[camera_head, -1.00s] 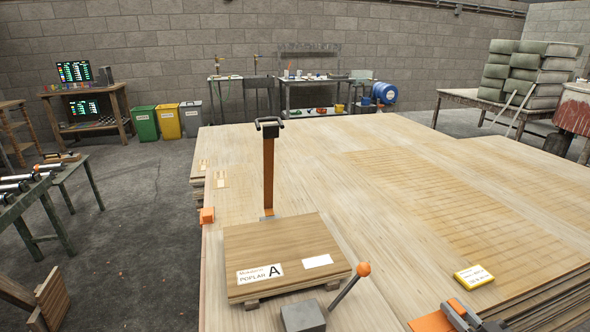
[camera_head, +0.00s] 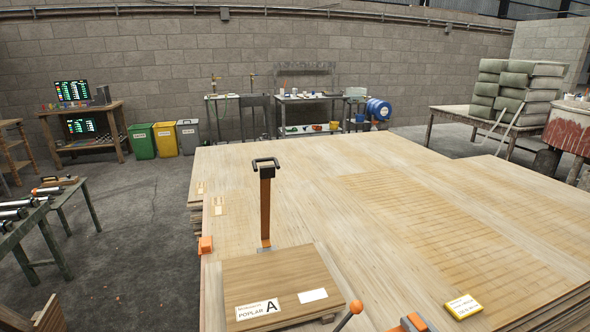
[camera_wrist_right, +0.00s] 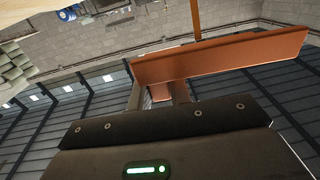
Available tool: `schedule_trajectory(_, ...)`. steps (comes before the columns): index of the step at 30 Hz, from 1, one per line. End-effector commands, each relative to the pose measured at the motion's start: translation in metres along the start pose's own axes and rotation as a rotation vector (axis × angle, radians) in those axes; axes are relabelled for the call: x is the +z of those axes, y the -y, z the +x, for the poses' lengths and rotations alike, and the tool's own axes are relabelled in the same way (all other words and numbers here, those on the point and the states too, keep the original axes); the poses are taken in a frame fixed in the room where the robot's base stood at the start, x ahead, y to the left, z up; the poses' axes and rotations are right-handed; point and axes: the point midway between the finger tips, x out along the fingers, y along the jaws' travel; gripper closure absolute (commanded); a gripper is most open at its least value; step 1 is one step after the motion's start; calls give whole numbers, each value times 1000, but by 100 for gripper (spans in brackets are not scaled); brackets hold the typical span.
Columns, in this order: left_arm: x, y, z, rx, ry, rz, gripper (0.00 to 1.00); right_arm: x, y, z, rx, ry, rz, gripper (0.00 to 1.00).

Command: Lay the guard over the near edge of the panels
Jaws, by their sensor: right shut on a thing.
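The broad stack of pale wood panels (camera_head: 350,210) fills the middle and right of the head view. Part of its layered near edge (camera_head: 560,308) shows at the lower right. My right gripper (camera_head: 418,324) is at the bottom edge of the head view, mostly cut off, with a bit of the orange guard (camera_head: 404,326) showing at it. In the right wrist view the guard (camera_wrist_right: 222,57) is a long orange-brown angled strip beyond the dark gripper body, and the right gripper (camera_wrist_right: 160,92) is shut on it. Whether the guard touches the panels cannot be told. My left gripper is not in view.
An orange corner piece (camera_head: 205,245) sits at the left side.

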Motion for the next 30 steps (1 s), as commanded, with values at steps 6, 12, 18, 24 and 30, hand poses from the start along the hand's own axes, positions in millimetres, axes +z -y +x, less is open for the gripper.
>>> schedule_trajectory(6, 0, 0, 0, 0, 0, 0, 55, -11, -3, 9, 215, -6, 18, 100)
schedule_trajectory(12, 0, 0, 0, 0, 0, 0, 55, -18, 5, 15, 311, -3, 12, 100)
schedule_trajectory(18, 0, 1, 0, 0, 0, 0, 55, -25, 14, 20, 334, -2, 6, 100)
schedule_trajectory(24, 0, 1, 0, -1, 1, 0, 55, -27, 16, 21, 336, -1, 2, 100)
schedule_trajectory(30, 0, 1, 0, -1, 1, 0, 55, -27, 16, 21, 335, -2, 0, 100)
